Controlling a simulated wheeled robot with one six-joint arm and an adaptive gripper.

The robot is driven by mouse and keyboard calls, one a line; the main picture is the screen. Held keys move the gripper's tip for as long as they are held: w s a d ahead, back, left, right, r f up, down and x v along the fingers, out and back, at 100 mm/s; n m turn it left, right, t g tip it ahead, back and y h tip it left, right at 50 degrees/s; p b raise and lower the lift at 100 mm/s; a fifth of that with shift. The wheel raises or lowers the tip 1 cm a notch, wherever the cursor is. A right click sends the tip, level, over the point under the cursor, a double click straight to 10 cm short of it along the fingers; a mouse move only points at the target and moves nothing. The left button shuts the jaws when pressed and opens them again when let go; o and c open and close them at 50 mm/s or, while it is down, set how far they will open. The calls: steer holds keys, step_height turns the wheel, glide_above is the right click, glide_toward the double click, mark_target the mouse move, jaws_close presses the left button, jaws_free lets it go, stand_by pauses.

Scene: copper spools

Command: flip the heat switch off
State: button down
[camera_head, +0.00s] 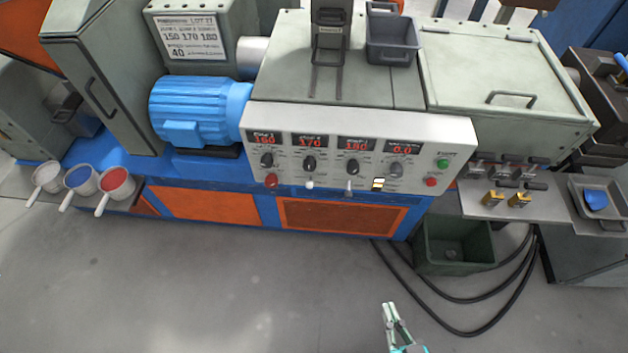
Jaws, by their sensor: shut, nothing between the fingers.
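The white control panel (360,148) faces me on the machine's front. Its lower row holds a red knob (271,181), a small lever switch (310,184), a second lever switch (348,187), a small yellow-and-black piece (378,184) and a red button (431,182). The labels are too small to read, so I cannot tell which one is the heat switch or its position. My gripper (388,307) is at the bottom of the view, shut and empty, well apart from the panel in the picture.
Red displays (310,141) and black dials (309,163) sit above the switches, with a green button (442,163) at right. A dark green bin (455,245) and black cables (480,300) lie right of my gripper. Scoops (82,179) stand at left. The grey floor (220,290) is clear.

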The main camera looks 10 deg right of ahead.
steer(key=w+a+f+m+g, duration=0.1)
steer(key=w+a+m, duration=0.15)
steer(key=w, duration=0.85)
steer(key=w+a+m+g, duration=0.1)
steer(key=w+a, duration=0.3)
steer(key=w, duration=0.8)
steer(key=w+a+r+m+h, duration=0.1)
steer(key=w+a+r+m, duration=0.2)
steer(key=w, duration=0.4)
steer(key=shift+a+r+g+h, duration=0.2)
steer(key=shift+r+g+h, duration=0.15)
steer(key=shift+r, duration=0.45)
steer(key=shift+f, duration=0.1)
glide_above(310, 182)
steer(key=d, duration=0.3)
steer(key=f, duration=0.3)
steer(key=s+f, duration=0.1)
steer(key=f, duration=0.2)
steer(key=a+f, duration=0.1)
steer(key=f, duration=0.1)
steer(key=shift+a, duration=0.25)
steer(key=shift+s+a+f, duration=0.2)
steer(key=shift+a+f, duration=0.05)
steer(key=shift+f, duration=0.15)
